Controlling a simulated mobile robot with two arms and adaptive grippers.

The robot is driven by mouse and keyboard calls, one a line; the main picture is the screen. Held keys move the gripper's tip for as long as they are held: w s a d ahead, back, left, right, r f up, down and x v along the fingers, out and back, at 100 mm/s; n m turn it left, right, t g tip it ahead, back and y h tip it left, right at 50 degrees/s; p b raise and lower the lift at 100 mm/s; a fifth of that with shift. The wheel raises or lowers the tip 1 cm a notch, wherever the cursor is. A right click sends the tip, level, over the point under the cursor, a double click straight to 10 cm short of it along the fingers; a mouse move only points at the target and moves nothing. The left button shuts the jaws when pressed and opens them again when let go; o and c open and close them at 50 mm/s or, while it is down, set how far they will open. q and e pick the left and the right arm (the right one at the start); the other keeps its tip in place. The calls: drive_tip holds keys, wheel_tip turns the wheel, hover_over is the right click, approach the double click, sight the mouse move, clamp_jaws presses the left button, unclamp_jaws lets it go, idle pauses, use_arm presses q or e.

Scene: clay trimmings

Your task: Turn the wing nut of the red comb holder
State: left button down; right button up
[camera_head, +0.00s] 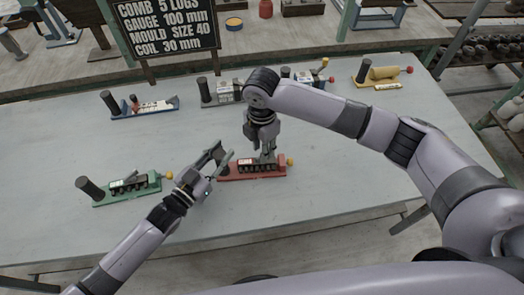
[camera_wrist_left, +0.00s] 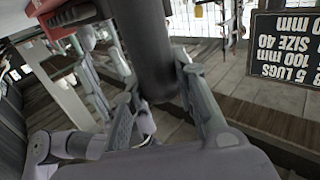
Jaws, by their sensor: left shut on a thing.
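The red comb holder (camera_head: 232,174) lies near the middle of the grey table, with dark comb lugs, a pale label and a yellow knob (camera_head: 290,162) at its right end. My left gripper (camera_head: 222,156) is at the holder's left end. In the left wrist view its fingers close around a dark upright cylinder (camera_wrist_left: 144,45), which looks like the holder's handle. My right gripper (camera_head: 264,156) points down over the holder's right half; its fingers are too small to tell open from shut. I cannot make out the wing nut, which the right gripper may hide.
A green holder (camera_head: 125,190) lies to the left, a blue one (camera_head: 150,108) behind it. A grey holder (camera_head: 222,92) and a yellow one (camera_head: 380,76) stand further back. A lettered sign (camera_head: 165,27) stands behind. The table's front is mostly clear.

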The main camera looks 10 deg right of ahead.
wheel_tip(320, 180, up, 10)
drive_tip(key=shift+f, duration=0.2)
use_arm(q)
drive_tip(key=c, duration=1.2)
unclamp_jaws()
